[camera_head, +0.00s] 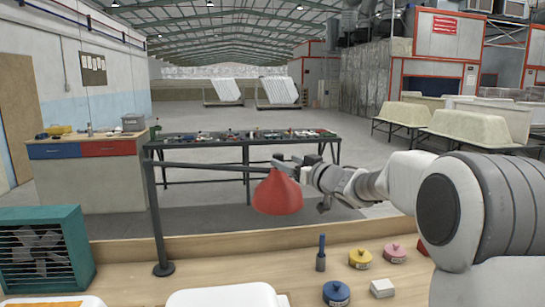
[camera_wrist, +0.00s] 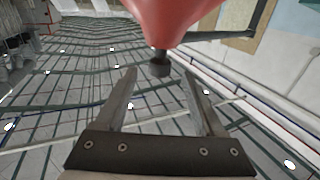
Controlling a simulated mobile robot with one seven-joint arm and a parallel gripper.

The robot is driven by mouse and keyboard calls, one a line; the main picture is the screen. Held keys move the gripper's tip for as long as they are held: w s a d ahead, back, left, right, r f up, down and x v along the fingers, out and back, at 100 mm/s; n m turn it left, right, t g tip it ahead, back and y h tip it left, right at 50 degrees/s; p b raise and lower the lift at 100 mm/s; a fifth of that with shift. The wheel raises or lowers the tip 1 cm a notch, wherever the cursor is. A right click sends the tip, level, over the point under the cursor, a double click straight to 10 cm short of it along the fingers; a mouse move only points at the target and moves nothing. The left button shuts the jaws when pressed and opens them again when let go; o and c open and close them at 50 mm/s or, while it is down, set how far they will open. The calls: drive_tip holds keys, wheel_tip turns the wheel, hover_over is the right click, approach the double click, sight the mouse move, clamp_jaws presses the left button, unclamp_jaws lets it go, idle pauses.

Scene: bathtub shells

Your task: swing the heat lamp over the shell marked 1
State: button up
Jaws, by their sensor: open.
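The heat lamp has a red bell-shaped shade (camera_head: 277,192) on a thin dark boom (camera_head: 215,167), which reaches right from an upright post (camera_head: 157,215). My gripper (camera_head: 288,162) is at the top of the shade, near the boom's right end. In the wrist view the fingers (camera_wrist: 160,78) are open, with a dark knob (camera_wrist: 160,66) below the red shade (camera_wrist: 165,18) showing between their tips. I cannot tell whether they touch it. A white shell (camera_head: 222,296) and another pale shell (camera_head: 50,300) are cut off at the bottom edge. No number 1 is readable.
A teal fan (camera_head: 45,250) stands at the left of the wooden bench (camera_head: 300,258). Blue, yellow and pink tins (camera_head: 336,293), a small white block (camera_head: 382,288) and a dark blue tool (camera_head: 321,253) are on the right. A tool table (camera_head: 245,140) stands behind.

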drive_tip(key=x, duration=0.8)
clamp_jaws()
idle(1.4)
